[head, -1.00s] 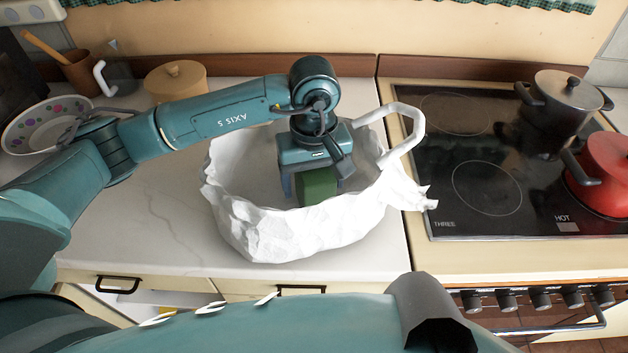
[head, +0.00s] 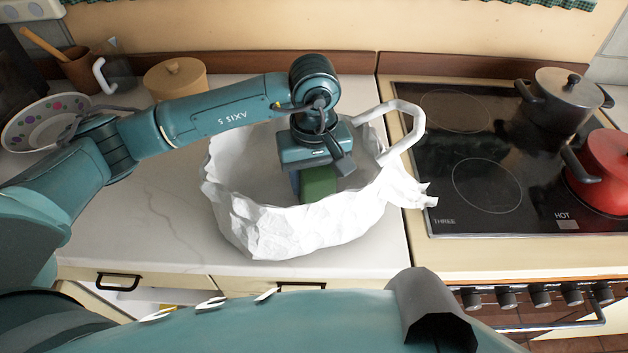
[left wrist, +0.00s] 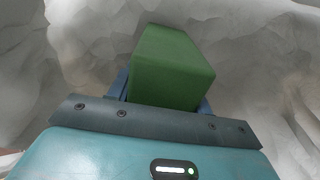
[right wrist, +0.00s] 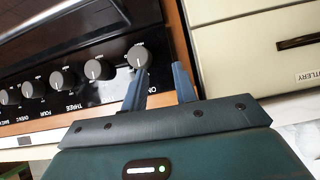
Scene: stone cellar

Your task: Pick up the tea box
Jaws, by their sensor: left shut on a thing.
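The tea box (head: 319,184) is a green block inside a white crumpled bag (head: 290,235) on the counter. My left gripper (head: 308,180) reaches down into the bag from above and is shut on the box. In the left wrist view the tea box (left wrist: 172,68) sits between the fingers (left wrist: 163,95), with the bag's pale walls around it. The box's lower part is hidden by the bag's front wall in the head view. My right gripper (right wrist: 160,88) is empty, with its fingers apart, in front of the oven's knob panel.
A white bag handle (head: 405,130) arches up at the bag's right. The hob (head: 480,150) to the right bears a dark pot (head: 560,100) and a red pot (head: 605,165). A lidded jar (head: 175,80) and a dotted bowl (head: 40,125) stand left. The counter's front left is clear.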

